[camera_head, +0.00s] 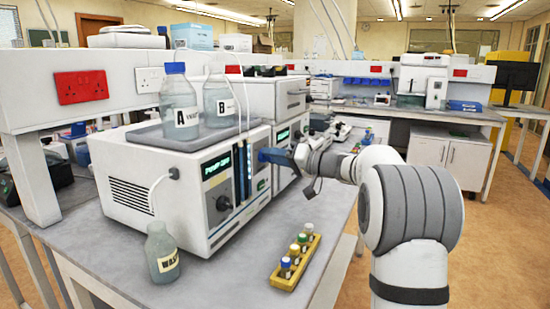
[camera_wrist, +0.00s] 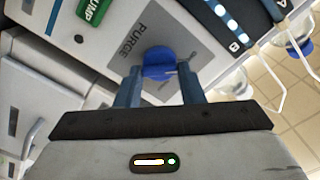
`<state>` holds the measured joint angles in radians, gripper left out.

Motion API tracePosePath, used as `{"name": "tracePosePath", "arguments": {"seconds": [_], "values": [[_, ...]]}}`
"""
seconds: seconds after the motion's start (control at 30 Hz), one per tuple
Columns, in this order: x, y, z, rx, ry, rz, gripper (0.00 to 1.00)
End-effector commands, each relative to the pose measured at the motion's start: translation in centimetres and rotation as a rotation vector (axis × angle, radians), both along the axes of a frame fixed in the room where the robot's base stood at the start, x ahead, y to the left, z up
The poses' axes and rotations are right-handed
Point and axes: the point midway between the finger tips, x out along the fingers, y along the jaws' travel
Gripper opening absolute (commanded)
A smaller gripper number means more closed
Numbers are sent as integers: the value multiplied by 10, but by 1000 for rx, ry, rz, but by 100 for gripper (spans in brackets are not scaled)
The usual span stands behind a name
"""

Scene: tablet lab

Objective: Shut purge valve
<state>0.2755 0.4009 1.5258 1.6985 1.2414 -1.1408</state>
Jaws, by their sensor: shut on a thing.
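The knob's exact turn angle is hard to tell.
Bottles A (camera_head: 180,103) and B (camera_head: 221,101) stand in a tray on top of the unit. A waste bottle (camera_head: 161,253) stands at its front left. A yellow vial rack (camera_head: 296,262) lies on the bench below my arm.

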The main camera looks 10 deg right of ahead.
Motion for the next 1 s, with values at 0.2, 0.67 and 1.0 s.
{"name": "tracePosePath", "arguments": {"seconds": [0.2, 0.67, 1.0], "values": [[0, 0, -1, 56, 78, -1, 12], [1, -1, -1, 297, 411, -1, 12], [1, -1, -1, 488, 672, -1, 12]]}}
